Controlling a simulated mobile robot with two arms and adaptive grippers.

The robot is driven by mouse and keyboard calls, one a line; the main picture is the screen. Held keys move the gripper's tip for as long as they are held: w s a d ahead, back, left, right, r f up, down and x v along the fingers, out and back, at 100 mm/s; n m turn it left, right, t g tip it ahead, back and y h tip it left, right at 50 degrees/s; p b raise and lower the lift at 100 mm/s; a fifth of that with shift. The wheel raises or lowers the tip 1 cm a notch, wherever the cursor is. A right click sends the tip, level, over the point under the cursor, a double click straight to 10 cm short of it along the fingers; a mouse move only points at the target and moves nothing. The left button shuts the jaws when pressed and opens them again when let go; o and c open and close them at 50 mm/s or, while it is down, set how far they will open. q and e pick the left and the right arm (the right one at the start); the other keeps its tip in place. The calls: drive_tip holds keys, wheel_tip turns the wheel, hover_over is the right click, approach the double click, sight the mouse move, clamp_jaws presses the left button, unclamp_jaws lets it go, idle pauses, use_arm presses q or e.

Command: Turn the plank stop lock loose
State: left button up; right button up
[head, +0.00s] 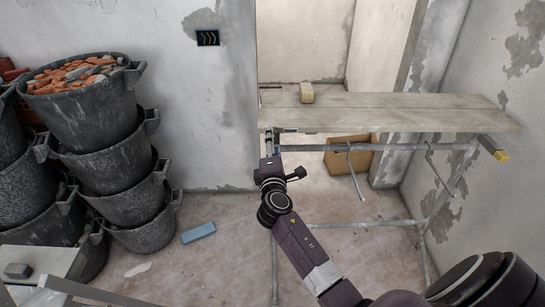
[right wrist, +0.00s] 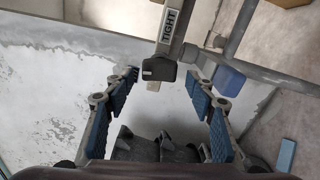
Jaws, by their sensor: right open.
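In the right wrist view a grey metal lever (right wrist: 172,26) carries a white "TIGHT" label and ends in a dark block (right wrist: 158,70). The block shows between the fingers of my right gripper (right wrist: 160,82), which is open, with blue pads to either side; I cannot tell whether either finger touches it. In the head view my right gripper (head: 268,143) is at the left end of the pale planks (head: 400,108), near their front edge. The planks partly hide it, and the lever cannot be made out there. My left gripper is not in view.
The planks rest on a tubular metal trestle (head: 360,224), with hooked bars hanging below. Stacked black buckets (head: 92,105), the top one full of rubble, stand left. A blue block (head: 198,233) lies on the floor.

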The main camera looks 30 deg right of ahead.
drive_tip(key=v, duration=0.9)
drive_tip(key=shift+s, duration=0.25)
drive_tip(key=shift+a+f, duration=0.1)
drive_tip(key=s+a+f+g+y, duration=0.1)
drive_tip(key=a+f+g+y, duration=0.1)
drive_tip(key=f, duration=0.9)
drive_tip(key=s+a+f+g+y, duration=0.1)
drive_tip(key=s+a+f+y, duration=0.15)
drive_tip(key=f, duration=0.85)
drive_tip(key=s+a+f+m+g+y, duration=0.15)
drive_tip(key=s+f, duration=0.25)
drive_tip(key=f, duration=0.4)
drive_tip(key=s+a+f+m+g+y, duration=0.1)
drive_tip(key=s+a+f+g, duration=0.15)
drive_tip(key=s+f, duration=0.45)
drive_tip(key=s+a+f+m+g+y, duration=0.25)
drive_tip(key=s+f+m+g, duration=0.2)
drive_tip(key=s+f, duration=1.3)
drive_tip(key=s+f+m+g, duration=0.1)
drive_tip(key=s+f+m, duration=0.1)
drive_tip(key=s, duration=0.7)
drive_tip(key=s+f+m+g, duration=0.1)
drive_tip(key=s+f+m, duration=0.1)
drive_tip(key=s, duration=0.8)
drive_tip(key=shift+a+f+g, duration=0.35)
drive_tip(key=shift+a+f, duration=0.1)
drive_tip(key=shift+f, duration=0.2)
